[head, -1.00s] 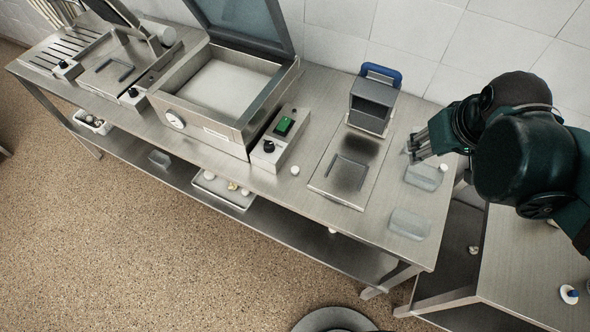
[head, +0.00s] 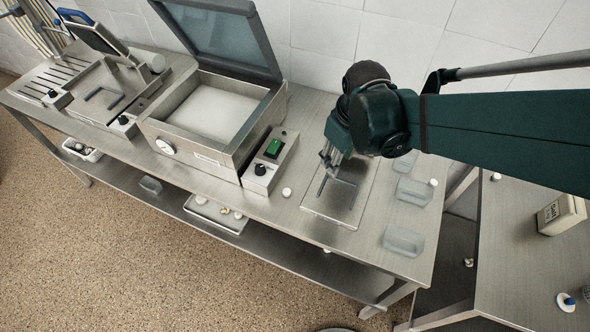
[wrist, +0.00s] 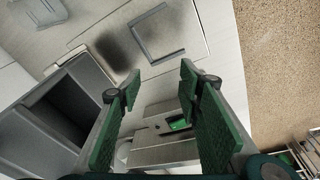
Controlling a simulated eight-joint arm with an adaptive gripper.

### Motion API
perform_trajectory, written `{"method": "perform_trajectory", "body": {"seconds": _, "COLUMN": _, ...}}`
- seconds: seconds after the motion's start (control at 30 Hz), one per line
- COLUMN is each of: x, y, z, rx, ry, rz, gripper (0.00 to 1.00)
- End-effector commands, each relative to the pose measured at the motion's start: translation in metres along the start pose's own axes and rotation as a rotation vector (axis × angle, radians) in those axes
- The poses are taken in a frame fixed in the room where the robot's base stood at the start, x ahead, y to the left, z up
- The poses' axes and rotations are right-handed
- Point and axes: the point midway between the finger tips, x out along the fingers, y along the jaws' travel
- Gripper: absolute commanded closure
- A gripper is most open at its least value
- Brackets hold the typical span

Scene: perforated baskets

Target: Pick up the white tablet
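A small white round piece (head: 287,192), which may be the white tablet, sits on the steel counter (head: 300,115) between the switch box and a flat metal plate. A similar white piece (head: 433,182) shows by the clear containers at the right; I cannot tell which is meant. My gripper (head: 328,160) is above the plate, right of the first piece and apart from it. In the wrist view my gripper (wrist: 160,82) has its green-padded fingers spread with nothing held between them. No tablet can be made out clearly in the wrist view.
The switch box (head: 270,162) with a green switch stands beside an open-lidded steel machine (head: 205,150). The metal plate (head: 315,200) has a raised frame. Clear containers (head: 403,240) line the right end. A dark open box (wrist: 65,105) is close to my gripper. A salt box (head: 561,215) is farther right.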

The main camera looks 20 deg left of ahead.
Motion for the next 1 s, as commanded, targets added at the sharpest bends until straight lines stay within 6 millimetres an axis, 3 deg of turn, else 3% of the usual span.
{"method": "perform_trajectory", "body": {"seconds": 0.2, "x": 0.030, "y": -0.031, "z": -0.032, "rx": -0.127, "ry": -0.038, "rz": -0.034, "gripper": 0.65}}
{"method": "perform_trajectory", "body": {"seconds": 0.6, "x": 0.086, "y": -0.096, "z": -0.076, "rx": -0.348, "ry": -0.107, "rz": -0.094, "gripper": 0.65}}
{"method": "perform_trajectory", "body": {"seconds": 0.8, "x": 0.103, "y": -0.117, "z": -0.085, "rx": -0.414, "ry": -0.128, "rz": -0.111, "gripper": 0.65}}
{"method": "perform_trajectory", "body": {"seconds": 1.0, "x": 0.108, "y": -0.123, "z": -0.087, "rx": -0.435, "ry": -0.134, "rz": -0.117, "gripper": 0.65}}
